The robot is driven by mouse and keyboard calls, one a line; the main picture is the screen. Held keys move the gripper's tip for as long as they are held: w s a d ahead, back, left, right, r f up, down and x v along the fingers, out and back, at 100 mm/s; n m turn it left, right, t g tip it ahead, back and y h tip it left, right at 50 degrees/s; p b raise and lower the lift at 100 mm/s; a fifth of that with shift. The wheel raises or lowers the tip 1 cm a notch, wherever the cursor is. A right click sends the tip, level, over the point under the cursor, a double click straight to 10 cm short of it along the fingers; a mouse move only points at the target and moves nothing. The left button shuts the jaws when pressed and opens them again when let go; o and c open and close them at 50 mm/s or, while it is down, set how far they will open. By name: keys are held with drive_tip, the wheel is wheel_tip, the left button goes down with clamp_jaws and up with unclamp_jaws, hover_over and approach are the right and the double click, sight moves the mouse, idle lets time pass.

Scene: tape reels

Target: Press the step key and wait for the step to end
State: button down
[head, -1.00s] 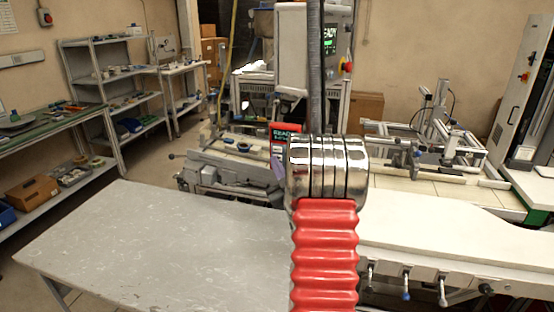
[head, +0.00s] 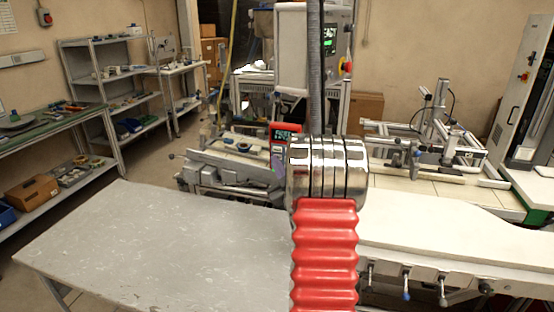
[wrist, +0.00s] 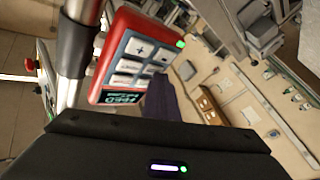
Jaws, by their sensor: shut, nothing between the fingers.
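A red control box (head: 284,133) with a small lit display shows in the head view, just behind the chrome and red end of my arm. In the wrist view the red box (wrist: 140,60) fills the upper middle, tilted. It has several pale keys (wrist: 137,52), two marked plus and minus, a green light and a dark display (wrist: 122,98) with green text turned over. I cannot tell which is the step key.
A grey machine cabinet (head: 293,50) with a green screen and red button stands behind. A grey table (head: 150,235) is front left, a white bench (head: 440,225) right. In the wrist view a metal post (wrist: 78,50) with a black collar stands left of the box.

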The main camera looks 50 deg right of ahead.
drive_tip(key=shift+a, duration=0.1)
drive_tip(key=shift+s+a, duration=0.35)
drive_tip(key=shift+a, duration=0.35)
drive_tip(key=a, duration=0.1)
drive_tip(key=s+a, duration=0.1)
drive_tip(key=a, duration=0.1)
drive_tip(key=s+a, duration=0.1)
drive_tip(key=shift+s+a, duration=0.15)
idle(0.4)
idle(0.7)
